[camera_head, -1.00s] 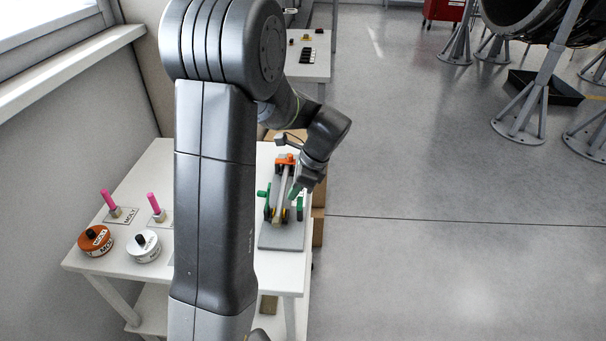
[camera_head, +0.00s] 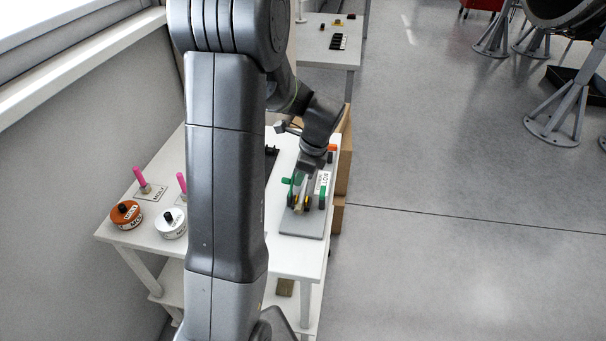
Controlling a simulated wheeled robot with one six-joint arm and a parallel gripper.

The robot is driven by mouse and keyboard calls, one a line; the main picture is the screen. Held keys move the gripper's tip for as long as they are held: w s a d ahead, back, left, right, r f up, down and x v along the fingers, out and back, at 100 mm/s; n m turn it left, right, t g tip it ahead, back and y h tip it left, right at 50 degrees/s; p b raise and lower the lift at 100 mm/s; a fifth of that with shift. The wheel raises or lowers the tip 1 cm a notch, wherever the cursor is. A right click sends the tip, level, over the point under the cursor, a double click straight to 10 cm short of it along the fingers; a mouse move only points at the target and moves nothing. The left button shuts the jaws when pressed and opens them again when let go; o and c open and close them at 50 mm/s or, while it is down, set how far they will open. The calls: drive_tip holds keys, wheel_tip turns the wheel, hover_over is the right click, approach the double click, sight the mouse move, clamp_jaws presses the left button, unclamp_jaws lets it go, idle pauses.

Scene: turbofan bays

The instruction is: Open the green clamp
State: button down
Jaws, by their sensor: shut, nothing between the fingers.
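A grey-based fixture (camera_head: 302,222) stands at the right end of the white table. Green clamp parts show on it: one on the left side (camera_head: 290,190) and one on the right side (camera_head: 321,198), with yellow and dark pieces between them. An orange part (camera_head: 332,148) shows behind my wrist. A white label (camera_head: 322,181) with black print faces the camera beside the right green part. My gripper (camera_head: 308,176) points down over the back of the fixture, shut and empty. It hides the fixture's middle and back. Whether its fingertips touch a green part cannot be told.
My arm hides the middle of the table (camera_head: 140,232). On the left stand an orange tin (camera_head: 126,216), a white tin (camera_head: 171,226) and pink-handled brushes (camera_head: 141,178). Cardboard boxes (camera_head: 344,160) stand beyond the table's right edge. Open floor lies right.

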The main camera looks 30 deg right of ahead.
drive_tip(key=shift+w+a+r+g+h+p, duration=0.35)
drive_tip(key=shift+w+a+g+h, duration=0.2)
drive_tip(key=shift+g+h, duration=0.2)
drive_tip(key=shift+w+a+h, duration=0.25)
drive_tip(key=shift+a, duration=0.15)
wheel_tip(320, 180, up, 11)
drive_tip(key=s+d, duration=0.2)
drive_tip(key=shift+d+b, duration=0.25)
drive_tip(key=shift+b, duration=0.05)
